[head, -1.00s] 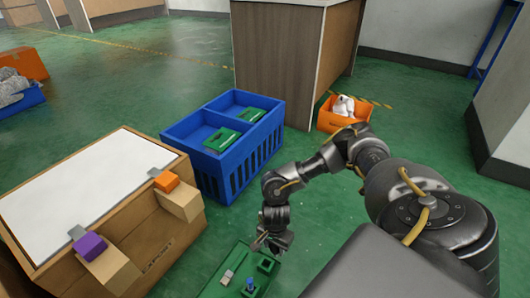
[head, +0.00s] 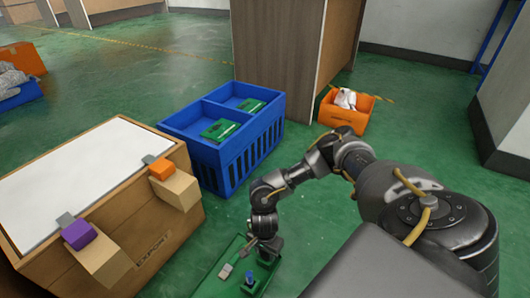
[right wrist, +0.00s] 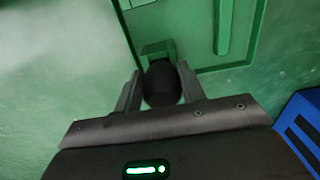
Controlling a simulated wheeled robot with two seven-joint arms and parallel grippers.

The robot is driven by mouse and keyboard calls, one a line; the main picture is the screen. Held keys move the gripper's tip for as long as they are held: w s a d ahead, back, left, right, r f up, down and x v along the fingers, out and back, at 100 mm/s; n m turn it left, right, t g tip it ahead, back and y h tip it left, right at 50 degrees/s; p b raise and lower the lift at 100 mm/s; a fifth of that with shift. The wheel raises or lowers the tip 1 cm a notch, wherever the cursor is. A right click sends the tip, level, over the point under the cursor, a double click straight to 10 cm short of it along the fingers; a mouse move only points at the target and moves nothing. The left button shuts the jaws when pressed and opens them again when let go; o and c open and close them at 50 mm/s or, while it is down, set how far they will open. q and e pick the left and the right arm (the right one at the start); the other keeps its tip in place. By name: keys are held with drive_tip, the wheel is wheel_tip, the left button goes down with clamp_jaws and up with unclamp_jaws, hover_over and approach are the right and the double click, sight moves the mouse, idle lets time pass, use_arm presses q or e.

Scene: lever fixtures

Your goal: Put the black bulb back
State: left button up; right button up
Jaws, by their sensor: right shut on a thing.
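The black bulb (right wrist: 162,88) is between the fingers of my right gripper (right wrist: 159,80), which is shut on it. In the right wrist view a small green socket (right wrist: 158,49) shows just beyond the bulb; I cannot tell whether the bulb is seated in it. In the head view my right gripper (head: 270,249) points down over the right part of the green board (head: 212,286), at the socket (head: 268,263). The bulb cannot be made out there. My left gripper is not in view.
A blue-topped piece (head: 249,277) stands in a nearer socket, and a grey lever (head: 226,270) is beside it. A blue crate (head: 232,155) with green boards stands behind. A wooden box (head: 150,235) with orange and purple blocks is at left. An orange bin (head: 345,117) is farther back.

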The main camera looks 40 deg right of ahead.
drive_tip(key=shift+f, duration=0.2)
drive_tip(key=o, duration=0.7)
drive_tip(key=shift+r, duration=0.1)
